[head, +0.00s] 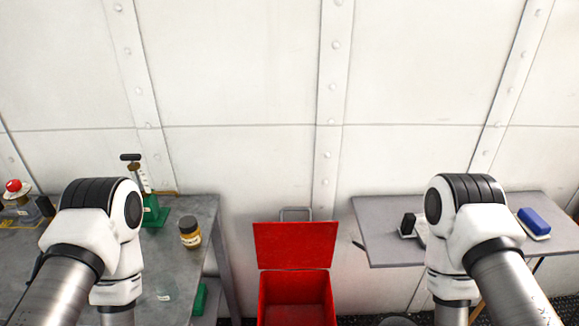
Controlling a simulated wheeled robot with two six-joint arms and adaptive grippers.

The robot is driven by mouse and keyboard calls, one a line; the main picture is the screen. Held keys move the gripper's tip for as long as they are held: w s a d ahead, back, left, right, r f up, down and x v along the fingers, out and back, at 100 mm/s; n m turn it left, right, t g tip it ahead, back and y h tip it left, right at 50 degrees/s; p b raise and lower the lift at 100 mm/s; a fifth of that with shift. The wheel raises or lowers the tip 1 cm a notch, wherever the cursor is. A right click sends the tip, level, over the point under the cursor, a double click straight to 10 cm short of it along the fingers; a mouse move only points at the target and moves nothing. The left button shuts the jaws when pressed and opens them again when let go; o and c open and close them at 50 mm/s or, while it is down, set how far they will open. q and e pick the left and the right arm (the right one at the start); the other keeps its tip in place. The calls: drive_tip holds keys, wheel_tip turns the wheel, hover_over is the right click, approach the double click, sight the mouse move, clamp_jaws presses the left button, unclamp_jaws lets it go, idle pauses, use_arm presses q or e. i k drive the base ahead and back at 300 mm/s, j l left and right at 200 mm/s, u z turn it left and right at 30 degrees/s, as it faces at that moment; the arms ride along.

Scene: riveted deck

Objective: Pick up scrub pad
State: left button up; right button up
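A blue block with a white underside (534,223) lies on the right table, near its right end. It looks like a pad. A small green block (199,299) shows at the lower right of the left table and could also be a pad; I cannot tell for sure which is the scrub pad. Both of my arms reach in from the bottom corners and bend down out of the picture. Neither gripper shows.
An open red bin (295,287) stands between the left table (205,222) and the right table (388,252). The left table holds a jar (190,232), a green-based stand (155,215) and a red-topped bottle (17,196). A black-and-white item (409,225) lies on the right table.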

sight(533, 223)
drive_tip(key=z, duration=1.6)
drive_tip(key=i+l+u, duration=0.1)
drive_tip(key=i+l, duration=0.05)
drive_tip(key=l, duration=0.1)
